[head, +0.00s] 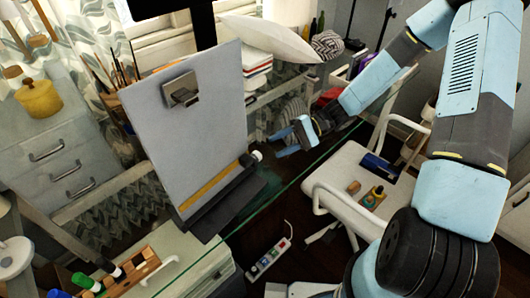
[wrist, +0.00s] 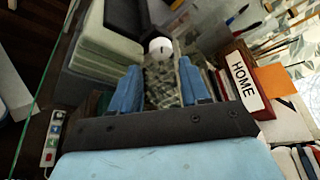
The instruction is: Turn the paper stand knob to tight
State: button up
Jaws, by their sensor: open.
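The paper stand (head: 190,130) is a tall grey board with a dark clip at its top and a dark ledge at its base. A small white round knob (head: 257,155) sits at the right end of the ledge. It also shows in the wrist view as a white disc with a short dark mark (wrist: 161,48). My gripper (head: 293,141) is to the right of the knob, apart from it. In the wrist view my gripper (wrist: 163,90) is open, its two blue fingers spread with nothing between them, and the knob appears beyond the fingertips, roughly centred.
A white chair (head: 345,175) with small items on its seat stands right of the stand. A power strip (head: 268,258) lies on the dark floor. A HOME sign (wrist: 243,82) and books are right of my gripper in the wrist view. A thin green glass edge crosses the head view.

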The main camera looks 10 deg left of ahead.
aim_at(260, 155)
jog(key=shift+x, duration=2.9)
jog(key=shift+c, duration=0.4)
jog(key=c, duration=0.7)
